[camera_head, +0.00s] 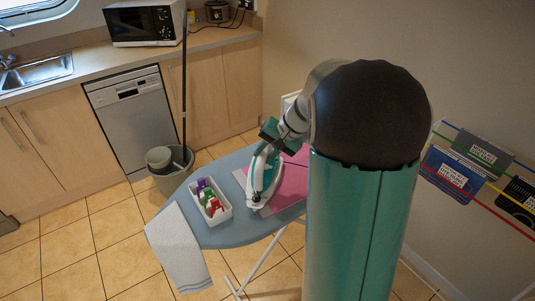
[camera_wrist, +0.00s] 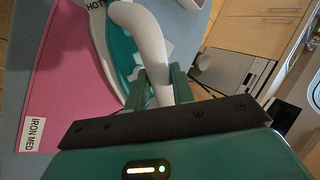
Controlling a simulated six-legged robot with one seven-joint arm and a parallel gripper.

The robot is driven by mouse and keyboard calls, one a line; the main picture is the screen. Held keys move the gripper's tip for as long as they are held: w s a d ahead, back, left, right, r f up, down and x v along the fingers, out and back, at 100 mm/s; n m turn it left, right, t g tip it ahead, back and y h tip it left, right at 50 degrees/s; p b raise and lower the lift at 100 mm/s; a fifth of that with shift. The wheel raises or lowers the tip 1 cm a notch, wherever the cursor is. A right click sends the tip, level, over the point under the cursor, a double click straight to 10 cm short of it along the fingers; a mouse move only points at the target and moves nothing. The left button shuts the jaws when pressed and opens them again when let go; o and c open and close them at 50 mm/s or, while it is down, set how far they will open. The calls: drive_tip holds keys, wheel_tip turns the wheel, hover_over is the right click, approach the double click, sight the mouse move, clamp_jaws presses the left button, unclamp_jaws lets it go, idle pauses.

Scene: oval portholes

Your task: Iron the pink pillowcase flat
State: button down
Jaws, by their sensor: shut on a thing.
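The pink pillowcase (camera_head: 293,183) lies on the blue-grey ironing board (camera_head: 222,236), partly hidden by my arm and the iron. In the wrist view the pillowcase (camera_wrist: 65,75) looks mostly smooth and bears a white tag reading "IRON MED" (camera_wrist: 33,133). The white and teal iron (camera_head: 254,184) is at the pillowcase's left edge. My gripper (camera_head: 268,143) is shut on its white handle (camera_wrist: 150,45), one finger on each side, as the wrist view (camera_wrist: 160,88) shows. A "HOT" label shows on the iron. I cannot tell whether its soleplate touches the cloth.
A white tray (camera_head: 222,215) of colourful bottles stands left of the iron. A striped towel (camera_head: 178,250) hangs over the board's near-left end. A grey bucket with a mop (camera_head: 170,178) stands on the floor behind. Counters and a dishwasher (camera_head: 130,120) line the back wall.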

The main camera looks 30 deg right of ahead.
drive_tip(key=shift+a+r, duration=0.1)
drive_tip(key=shift+a, duration=0.7)
drive_tip(key=shift+a+r, duration=0.1)
drive_tip(key=shift+w+r, duration=0.1)
drive_tip(key=shift+r, duration=3.6)
